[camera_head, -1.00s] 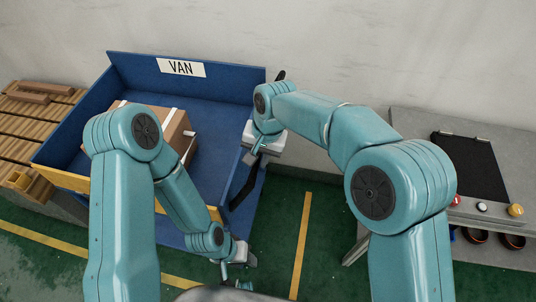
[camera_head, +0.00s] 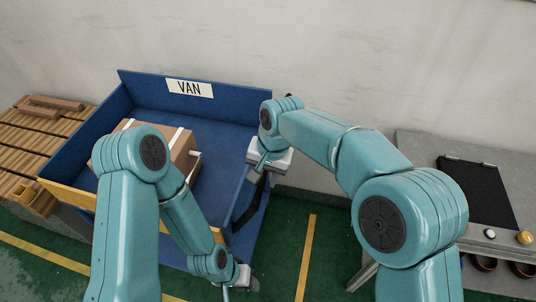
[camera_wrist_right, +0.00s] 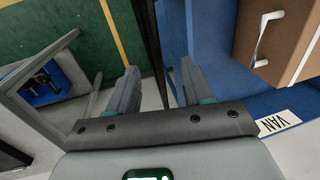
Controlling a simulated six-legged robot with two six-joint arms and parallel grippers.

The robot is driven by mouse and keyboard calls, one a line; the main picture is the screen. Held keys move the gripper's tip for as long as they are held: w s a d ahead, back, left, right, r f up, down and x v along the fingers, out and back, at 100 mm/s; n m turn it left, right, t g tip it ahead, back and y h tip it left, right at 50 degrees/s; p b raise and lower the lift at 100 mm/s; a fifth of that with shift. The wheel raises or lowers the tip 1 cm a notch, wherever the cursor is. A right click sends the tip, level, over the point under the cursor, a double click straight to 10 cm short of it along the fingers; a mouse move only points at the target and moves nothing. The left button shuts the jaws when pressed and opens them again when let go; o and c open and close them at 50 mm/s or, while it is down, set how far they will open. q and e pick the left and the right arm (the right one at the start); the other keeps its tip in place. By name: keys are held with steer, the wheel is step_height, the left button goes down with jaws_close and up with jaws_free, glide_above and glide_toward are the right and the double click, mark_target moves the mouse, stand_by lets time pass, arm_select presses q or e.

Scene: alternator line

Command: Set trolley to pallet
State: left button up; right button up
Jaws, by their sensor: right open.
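A blue trolley-like bin (camera_head: 228,108) with a VAN label stands against the wall and holds a brown carton (camera_head: 182,150) with white straps. A wooden slatted pallet (camera_head: 25,140) lies at its left. A dark upright bar (camera_head: 247,205) stands at the bin's right front; in the right wrist view a dark bar (camera_wrist_right: 148,40) runs between my fingers. My right gripper (camera_head: 262,165) is at this bar, with its fingers (camera_wrist_right: 160,88) apart; contact is unclear. My left gripper (camera_head: 238,284) is low at the bin's front, its fingers too small to read.
A grey bench (camera_head: 415,150) at the right carries a black mat (camera_head: 478,190), a white button (camera_head: 490,234) and a yellow button (camera_head: 525,237). Dark round parts sit beneath it. Green floor with a yellow line (camera_head: 307,255) is clear between bin and bench.

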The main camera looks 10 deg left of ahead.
step_height(320, 180, up, 14)
steer(key=d, duration=0.2)
steer(key=shift+d+r, duration=0.2)
steer(key=shift+d, duration=0.15)
steer(key=d+f+y, duration=0.1)
steer(key=d+f, duration=0.4)
steer(key=f, duration=0.8)
steer(key=d+f, duration=0.5)
steer(key=f, duration=0.8)
steer(key=s+d+f+m, duration=0.1)
steer(key=s+d+f, duration=0.4)
steer(key=s, duration=0.5)
steer(key=s+d+f+m, duration=0.1)
steer(key=s+d+f, duration=0.5)
steer(key=s, duration=0.5)
steer(key=shift+d+f+y, duration=0.15)
steer(key=shift+f+y, duration=0.25)
steer(key=shift+f, duration=0.3)
